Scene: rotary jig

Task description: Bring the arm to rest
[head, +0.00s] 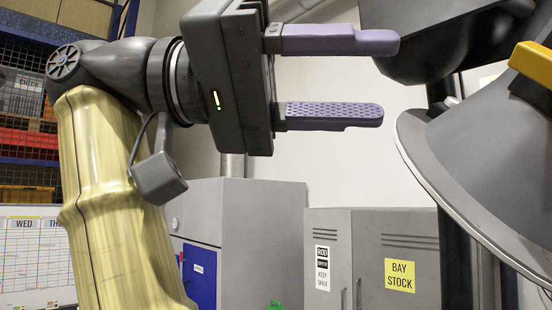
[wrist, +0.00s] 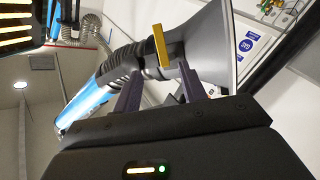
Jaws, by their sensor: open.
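My gripper (head: 390,78) is at the top centre of the head view, with its two purple fingers apart, pointing right. Nothing shows between the fingers there. The wrist view also shows my gripper (wrist: 160,68), with its fingers on either side of the line toward a yellow bar (wrist: 161,46). The bar sits on a dark grey flared hood (wrist: 213,45) that ends a blue tube (wrist: 90,98). In the head view the hood (head: 480,165) and yellow bar (head: 534,62) are to the right of the fingertips. I cannot tell the exact gap.
Grey cabinets (head: 420,230) stand low behind, one labelled "BAY STOCK". A blue door (head: 199,277) is left of them. A wall planner (head: 35,250) and blue-framed shelves (head: 30,130) are at far left. Pale wall shows behind the fingers.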

